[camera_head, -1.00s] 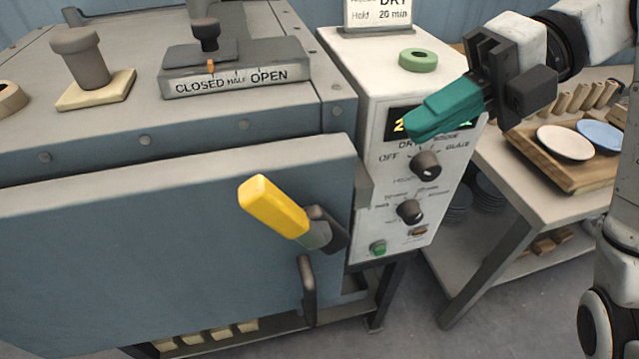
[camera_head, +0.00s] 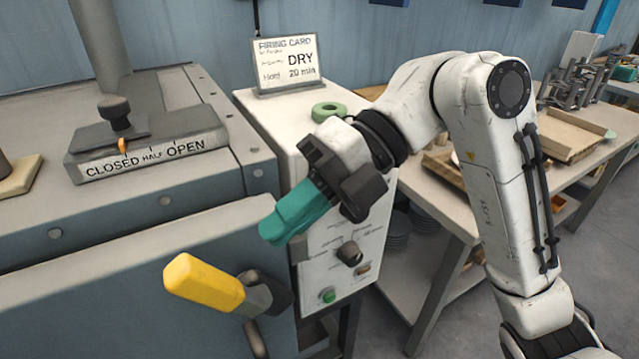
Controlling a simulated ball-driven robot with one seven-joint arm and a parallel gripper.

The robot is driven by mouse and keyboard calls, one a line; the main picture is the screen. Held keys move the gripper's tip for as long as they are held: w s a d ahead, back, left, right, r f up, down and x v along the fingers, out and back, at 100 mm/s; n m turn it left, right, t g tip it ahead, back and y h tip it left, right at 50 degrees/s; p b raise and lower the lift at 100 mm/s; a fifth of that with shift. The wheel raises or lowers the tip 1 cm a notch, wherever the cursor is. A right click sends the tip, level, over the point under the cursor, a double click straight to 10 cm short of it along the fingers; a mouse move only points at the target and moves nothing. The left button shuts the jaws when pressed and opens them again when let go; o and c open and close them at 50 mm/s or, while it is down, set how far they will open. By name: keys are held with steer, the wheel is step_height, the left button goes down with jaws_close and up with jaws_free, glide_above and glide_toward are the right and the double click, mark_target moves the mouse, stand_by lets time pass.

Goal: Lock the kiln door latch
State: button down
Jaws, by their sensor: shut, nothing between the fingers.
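The kiln door (camera_head: 90,315) is the blue-grey panel at the lower left. Its latch handle (camera_head: 205,284) has a yellow grip that points up and to the left from a dark pivot (camera_head: 268,292) near the door's right edge. My gripper (camera_head: 272,232), with teal fingers, is shut and empty. In the picture it sits above and to the right of the yellow grip, in front of the control box, with a visible gap to the handle. The lower end of the latch area is cut off by the picture's bottom edge.
The white control box (camera_head: 345,235) with knobs stands right of the kiln. On it are a green ring (camera_head: 330,111) and a firing card (camera_head: 287,64) reading DRY. A vent slider (camera_head: 118,113) sits on the kiln top. A worktable (camera_head: 440,195) stands to the right.

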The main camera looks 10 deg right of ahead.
mark_target(222, 277)
steer(key=shift+x, duration=2.95)
